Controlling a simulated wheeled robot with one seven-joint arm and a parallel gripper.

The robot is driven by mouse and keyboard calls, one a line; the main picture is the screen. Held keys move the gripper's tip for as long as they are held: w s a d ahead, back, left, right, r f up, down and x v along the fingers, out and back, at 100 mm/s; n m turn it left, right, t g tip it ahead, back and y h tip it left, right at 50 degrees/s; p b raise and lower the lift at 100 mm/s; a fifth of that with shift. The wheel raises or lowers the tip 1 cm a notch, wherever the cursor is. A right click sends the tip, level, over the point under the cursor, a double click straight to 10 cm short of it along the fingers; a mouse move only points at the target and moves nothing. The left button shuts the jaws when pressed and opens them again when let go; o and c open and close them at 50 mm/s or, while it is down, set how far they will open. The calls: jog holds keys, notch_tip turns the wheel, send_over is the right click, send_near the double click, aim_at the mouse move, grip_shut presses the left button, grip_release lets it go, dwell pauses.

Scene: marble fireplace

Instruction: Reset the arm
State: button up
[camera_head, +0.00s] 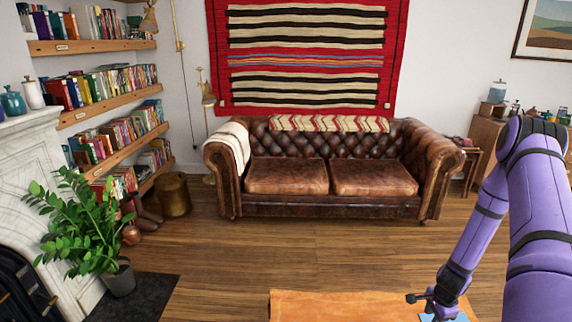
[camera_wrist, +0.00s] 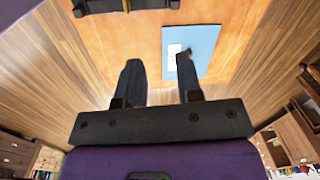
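My arm is purple with black bands and comes in from the right of the head view, bent down toward the orange-brown wooden table (camera_head: 335,305). My gripper (camera_head: 418,303) is over the table's right part. In the wrist view my gripper (camera_wrist: 158,64) shows two black fingers set apart, with nothing held between them. A flat blue item (camera_wrist: 203,42) with a white label lies on the table beyond the right finger, which overlaps it in the picture. Only a bit of blue shows by my gripper in the head view.
A dark bar-like object (camera_wrist: 125,5) lies at the wrist view's top edge. Past the table is open wooden floor (camera_head: 290,250), then a brown leather sofa (camera_head: 330,175). A potted plant (camera_head: 80,225) stands at left by the white fireplace (camera_head: 30,165). Wooden cabinets (camera_head: 490,140) stand at right.

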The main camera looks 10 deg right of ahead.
jog(key=w+a+r+n+t, duration=0.1)
jog(key=w+a+r+n, duration=0.15)
jog(key=r, duration=0.75)
jog(key=w+a+r+n, duration=0.2)
jog(key=w+a+r, duration=0.1)
jog(key=r, duration=0.6)
jog(key=w+a+r+n+t, duration=0.1)
jog(key=w+a+r+n, duration=0.2)
jog(key=r, duration=0.7)
jog(key=s+a+r+n, duration=0.2)
jog(key=a+r, duration=0.2)
jog(key=r, duration=0.4)
jog(key=s+a+r+n, duration=0.2)
jog(key=a+r, duration=0.2)
jog(key=r, duration=0.4)
jog(key=s+a+r+n+t, duration=0.1)
jog(key=s+a+r+n, duration=0.2)
jog(key=s, duration=0.7)
jog(key=s+a+r+n+t, duration=0.1)
jog(key=s+a+r+n, duration=0.3)
jog(key=s+a+r, duration=0.3)
jog(key=s+r, duration=0.4)
jog(key=shift+s+a+r, duration=0.15)
jog(key=shift+a+r, duration=0.05)
jog(key=shift+a, duration=0.15)
jog(key=shift+n, duration=0.25)
